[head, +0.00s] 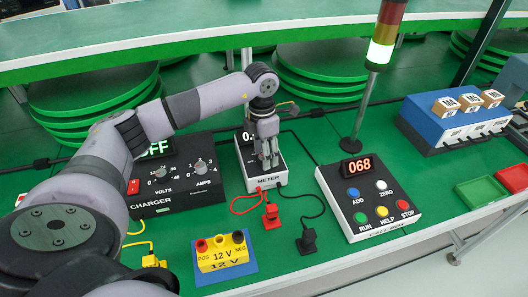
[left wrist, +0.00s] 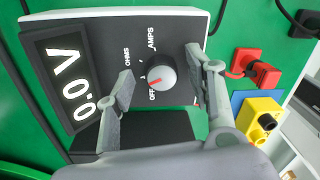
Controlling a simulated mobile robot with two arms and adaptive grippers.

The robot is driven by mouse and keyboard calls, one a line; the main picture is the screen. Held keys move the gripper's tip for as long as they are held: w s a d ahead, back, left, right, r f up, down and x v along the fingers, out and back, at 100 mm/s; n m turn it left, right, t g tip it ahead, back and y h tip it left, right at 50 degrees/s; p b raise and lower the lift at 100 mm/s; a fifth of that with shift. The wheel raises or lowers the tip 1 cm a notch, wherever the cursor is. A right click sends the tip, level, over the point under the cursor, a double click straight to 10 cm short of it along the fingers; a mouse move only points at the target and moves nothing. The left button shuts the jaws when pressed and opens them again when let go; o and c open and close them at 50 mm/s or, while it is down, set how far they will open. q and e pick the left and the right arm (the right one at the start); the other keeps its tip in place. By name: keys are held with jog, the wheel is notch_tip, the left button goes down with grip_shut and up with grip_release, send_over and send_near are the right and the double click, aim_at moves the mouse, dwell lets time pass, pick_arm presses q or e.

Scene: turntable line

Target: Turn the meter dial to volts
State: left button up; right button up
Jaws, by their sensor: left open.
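The meter (head: 262,179) is a white-edged box with a black face on the green bench. In the left wrist view its display (left wrist: 70,82) reads 0.0 V. Its grey dial (left wrist: 161,77) has a red pointer aimed to the lower left, on the side of the OFF label. OHMS and AMPS labels also show; no volts label is visible, and a finger covers part of the face. My left gripper (head: 268,158) is over the meter, open, with its fingers on either side of the dial. I cannot tell whether they touch it. My right gripper is not in view.
The charger (head: 178,177) stands left of the meter. Red (head: 271,216) and black (head: 307,241) plugs and a yellow 12 V block (head: 222,252) lie in front. A button box (head: 368,196) reading 068 and a lamp post (head: 367,105) stand to the right.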

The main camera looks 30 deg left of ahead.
pick_arm(q)
notch_tip(320, 180, up, 12)
jog(key=shift+w+a, duration=0.15)
jog(key=shift+a, duration=0.2)
dwell(0.6)
